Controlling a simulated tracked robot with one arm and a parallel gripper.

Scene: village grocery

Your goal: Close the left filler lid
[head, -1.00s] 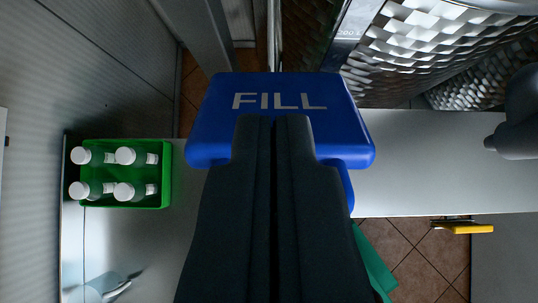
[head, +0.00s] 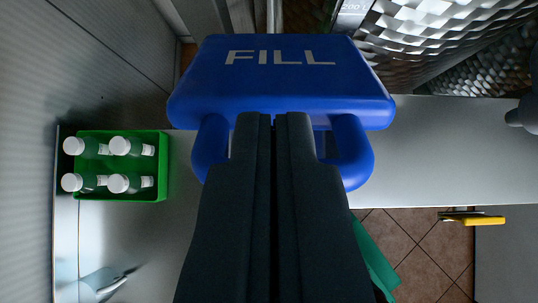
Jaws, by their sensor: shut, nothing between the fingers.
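A blue lid marked FILL (head: 280,85) fills the upper middle of the head view. Two rounded blue handle posts (head: 352,150) come off its near edge, one on each side of my gripper. My gripper (head: 272,118) is shut and empty, its dark fingers pointing up the picture with the tips at the lid's near edge, between the posts. The fingers hide the middle of the handle. I cannot tell whether the fingertips touch the lid, or what lies beneath it.
A green crate (head: 166,170) with several white-capped bottles stands at the left on a grey surface. Embossed metal tanks (head: 440,45) are at the upper right. A yellow-handled item (head: 476,220) is at the right above brown floor tiles (head: 420,250).

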